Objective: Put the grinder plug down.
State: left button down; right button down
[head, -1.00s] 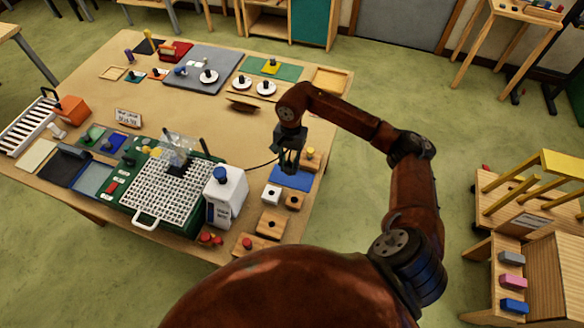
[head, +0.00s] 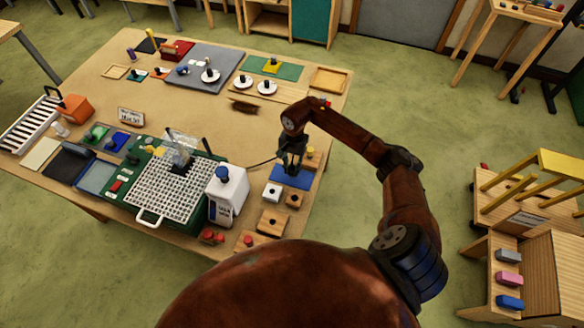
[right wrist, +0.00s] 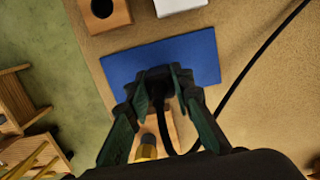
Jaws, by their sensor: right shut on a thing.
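My right gripper (head: 290,166) is shut on the black grinder plug (right wrist: 158,82), over the blue mat (head: 297,179) near the table's right edge. In the right wrist view the fingers (right wrist: 160,88) stand on both sides of the plug, with the blue mat (right wrist: 192,55) behind it. Whether the plug touches the mat cannot be told. My left gripper is not in view.
Wooden blocks (head: 272,220) and a white block (head: 272,192) lie just in front of the mat. A yellow-topped piece (right wrist: 147,148) is close beside the fingers. The table's middle is mostly clear.

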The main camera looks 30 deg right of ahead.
jog(key=shift+f, duration=0.15)
jog(key=c, duration=1.7)
grip_release()
jog(key=shift+r, duration=0.25)
jog(key=r+b, duration=0.1)
jog(key=r, duration=0.6)
jog(key=w+d+r+b, duration=0.1)
jog(key=r, duration=0.2)
jog(key=shift+r+b, duration=0.15)
jog(key=shift+b, duration=0.2)
jog(key=shift+r, duration=0.75)
